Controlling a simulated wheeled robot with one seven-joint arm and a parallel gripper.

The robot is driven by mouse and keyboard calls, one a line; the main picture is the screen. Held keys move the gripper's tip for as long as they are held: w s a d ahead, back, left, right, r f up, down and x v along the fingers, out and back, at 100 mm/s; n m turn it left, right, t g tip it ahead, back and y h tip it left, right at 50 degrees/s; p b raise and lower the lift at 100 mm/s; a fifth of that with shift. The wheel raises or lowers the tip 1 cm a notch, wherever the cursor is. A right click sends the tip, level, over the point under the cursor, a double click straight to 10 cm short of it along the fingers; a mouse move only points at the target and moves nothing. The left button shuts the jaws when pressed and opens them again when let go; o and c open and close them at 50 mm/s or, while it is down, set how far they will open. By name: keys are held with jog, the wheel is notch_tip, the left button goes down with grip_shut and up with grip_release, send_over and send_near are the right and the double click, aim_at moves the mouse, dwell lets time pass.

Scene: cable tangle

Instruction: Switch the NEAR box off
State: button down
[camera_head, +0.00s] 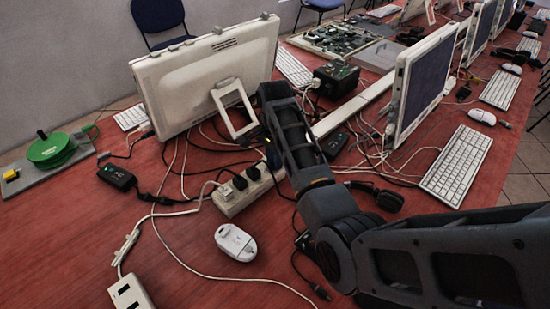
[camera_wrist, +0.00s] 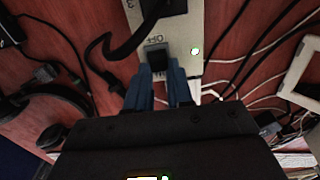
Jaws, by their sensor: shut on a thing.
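A cream power box (camera_head: 233,205) with black plugs lies on the red table, left of my arm in the head view. In the head view my gripper (camera_head: 271,154) is at the far end of the box, mostly hidden by my arm. I cannot tell the switch's position.
A white monitor (camera_head: 205,78) stands behind the box. A white mouse (camera_head: 236,242) and loose cables (camera_head: 165,225) lie in front. A second small strip (camera_head: 130,292) is at the front left. A keyboard (camera_head: 457,163) and monitor (camera_head: 432,85) stand right of my arm.

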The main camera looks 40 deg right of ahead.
jog(key=shift+r, duration=0.1)
jog(key=shift+a+r+h+p, duration=0.1)
jog(key=shift+a+h+p, duration=0.1)
jog(key=shift+h+p, duration=0.25)
jog(key=shift+a+h+p, duration=0.15)
jog(key=shift+h+p, duration=0.2)
jog(key=shift+h, duration=0.2)
jog(key=shift+a+h, duration=0.1)
jog(key=shift+h, duration=0.8)
jog(key=c, duration=1)
grip_release()
jog(key=v, duration=0.7)
jog(key=shift+a+r+b, duration=0.15)
jog(key=shift+r+b, duration=0.15)
jog(key=shift+b, duration=0.15)
